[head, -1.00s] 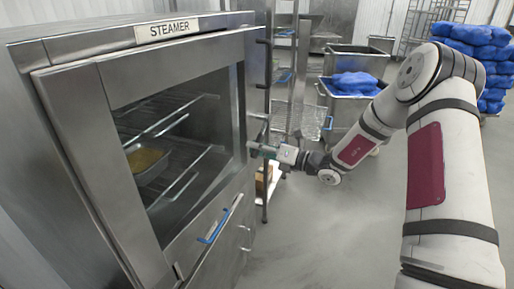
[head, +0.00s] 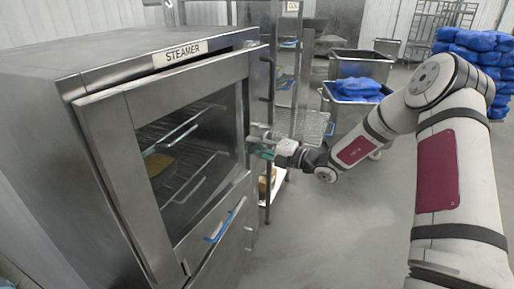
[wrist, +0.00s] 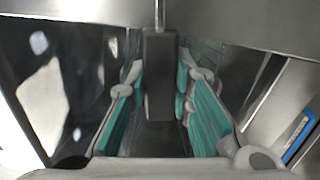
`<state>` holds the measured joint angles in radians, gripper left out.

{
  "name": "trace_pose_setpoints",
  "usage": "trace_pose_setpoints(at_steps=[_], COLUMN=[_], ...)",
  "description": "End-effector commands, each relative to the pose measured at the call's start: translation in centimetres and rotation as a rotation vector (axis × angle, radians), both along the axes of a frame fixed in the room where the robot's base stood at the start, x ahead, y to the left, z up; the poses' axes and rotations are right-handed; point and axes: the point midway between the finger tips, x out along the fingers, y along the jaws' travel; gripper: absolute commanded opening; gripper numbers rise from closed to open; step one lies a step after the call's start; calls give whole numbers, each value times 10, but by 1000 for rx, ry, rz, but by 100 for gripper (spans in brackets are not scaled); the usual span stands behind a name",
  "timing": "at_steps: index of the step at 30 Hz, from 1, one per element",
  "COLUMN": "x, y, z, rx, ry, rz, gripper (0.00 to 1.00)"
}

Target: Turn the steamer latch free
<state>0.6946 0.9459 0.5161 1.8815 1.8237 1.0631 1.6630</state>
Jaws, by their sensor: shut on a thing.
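The steamer (head: 112,120) stands at the left in the head view, with its glass-fronted door (head: 190,150) facing my arm. My gripper (head: 262,143) is at the door's right edge, about mid-height. In the wrist view my gripper (wrist: 160,105) has its teal-padded fingers on both sides of a dark upright bar, the steamer latch (wrist: 160,72), and is shut on it. A thin metal rod shows above the bar. In the head view my fingers largely hide the latch.
A pan of yellowish food (head: 158,163) sits on a rack inside the steamer. A blue-marked handle (head: 222,226) is on the lower front. A metal bin with blue bags (head: 357,88) and a rack (head: 284,80) stand behind my gripper.

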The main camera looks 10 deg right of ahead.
Motion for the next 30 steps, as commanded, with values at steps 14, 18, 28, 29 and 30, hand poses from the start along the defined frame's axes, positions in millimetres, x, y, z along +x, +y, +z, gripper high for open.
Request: trace_pose_setpoints(at_steps=[14,18,28,29,30], x=[-1,0,0,0,0], y=[1,1,1,1,1], z=[14,15,16,16,16], rx=[106,111,112,112,111], ry=[111,114,111,111,112], rz=[0,-1,-1,-1,-1], gripper=[0,0,36,42,42])
